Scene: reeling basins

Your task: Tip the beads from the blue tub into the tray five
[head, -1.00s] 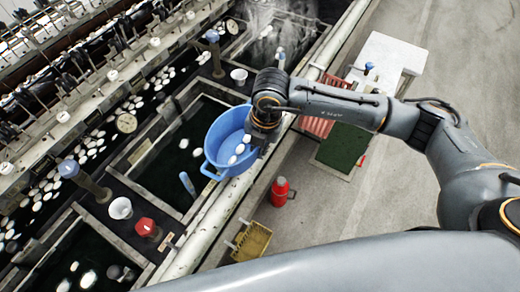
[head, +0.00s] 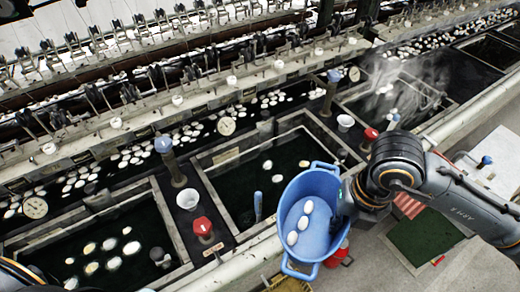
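The blue tub (head: 322,238) is right of the picture's middle, with a handle at each end and three white, egg-shaped pieces (head: 303,222) inside. It is held over the front ledge, overlapping the middle basin's near right corner. My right gripper (head: 346,200) is at the tub's right wall and seems shut on it; its fingertips are largely hidden. My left gripper is not in view. The middle basin (head: 205,180) holds dark water with a few white pieces. The left basin (head: 163,205) holds several. I see no number marking any tray as five.
A red knob (head: 202,226), a white cup (head: 188,199) and a blue-topped post (head: 165,146) stand between the left and middle basins. A steaming basin (head: 448,100) lies at the right. A red container (head: 340,254) and a dark green mat (head: 425,238) are below the ledge.

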